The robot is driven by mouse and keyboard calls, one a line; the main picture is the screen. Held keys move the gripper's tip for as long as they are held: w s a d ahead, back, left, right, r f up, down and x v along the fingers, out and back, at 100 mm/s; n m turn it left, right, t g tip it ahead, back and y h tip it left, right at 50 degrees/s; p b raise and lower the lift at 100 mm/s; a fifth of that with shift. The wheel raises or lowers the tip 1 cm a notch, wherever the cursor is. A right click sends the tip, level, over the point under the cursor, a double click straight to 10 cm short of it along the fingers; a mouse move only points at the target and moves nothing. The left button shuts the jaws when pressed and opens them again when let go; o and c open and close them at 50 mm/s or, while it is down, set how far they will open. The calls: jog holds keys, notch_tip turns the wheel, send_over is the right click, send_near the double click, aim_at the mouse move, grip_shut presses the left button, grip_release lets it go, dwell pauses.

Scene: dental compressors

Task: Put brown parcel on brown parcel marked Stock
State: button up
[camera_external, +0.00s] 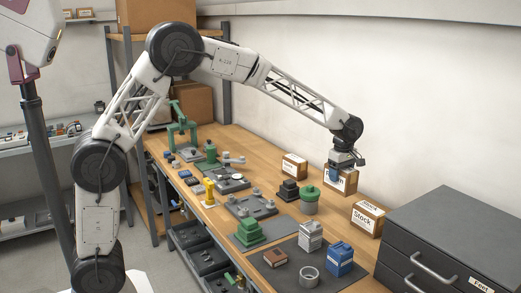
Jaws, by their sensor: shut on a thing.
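My gripper (337,172) is near the back right of the workbench, pointing down. It is shut on a brown parcel (347,186) with a white label, partly covered by the fingers. I cannot tell whether this parcel touches the bench. The brown parcel marked Stock (367,219) stands on the bench to the right of and nearer than the held parcel, beside the grey drawer unit. Its top looks clear. Another small brown parcel (293,167) with a white label stands to the left of my gripper.
A green round-topped container (309,200) and a black stepped block (288,191) stand close left of the held parcel. The dark grey drawer unit (460,225) fills the right. A blue container (340,259) and grey container (311,236) stand on a dark mat in front.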

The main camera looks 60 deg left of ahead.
jog(key=s+d+r, duration=0.1)
jog(key=s+d, duration=0.6)
jog(key=s, duration=0.3)
jog(key=shift+s+d+r, duration=0.2)
jog(key=shift+s+d, duration=0.2)
jog(key=shift+w, duration=0.1)
send_over(371, 208)
jog(key=shift+f, duration=0.75)
jog(key=shift+f, duration=1.75)
jog(key=shift+f, duration=0.15)
jog(key=o, duration=1.1)
jog(key=shift+c, duration=0.2)
